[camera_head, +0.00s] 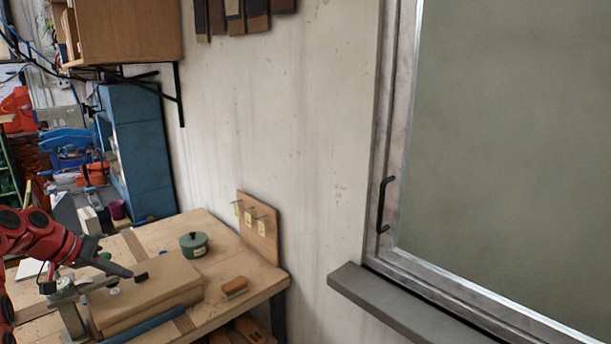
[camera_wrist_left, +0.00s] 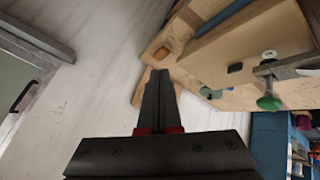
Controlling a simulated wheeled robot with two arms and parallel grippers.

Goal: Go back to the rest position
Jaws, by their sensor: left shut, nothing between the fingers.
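My left gripper (camera_head: 128,272) comes in from the left on its red arm and hangs over the workbench (camera_head: 225,255). Its two fingers are shut, with nothing between them. They also show shut in the left wrist view (camera_wrist_left: 160,75). A thick tan board (camera_head: 155,290) lies on the bench below, with a small dark block on top (camera_wrist_left: 235,68). A metal clamp (camera_head: 68,305) sits at the board's left end; its green knob shows in the left wrist view (camera_wrist_left: 268,103). My right gripper is in neither view.
A wooden hook panel (camera_head: 258,228) leans on the wall. A grey sill (camera_head: 400,310) juts out under the window at right. A wooden cabinet (camera_head: 125,32) hangs upper left.

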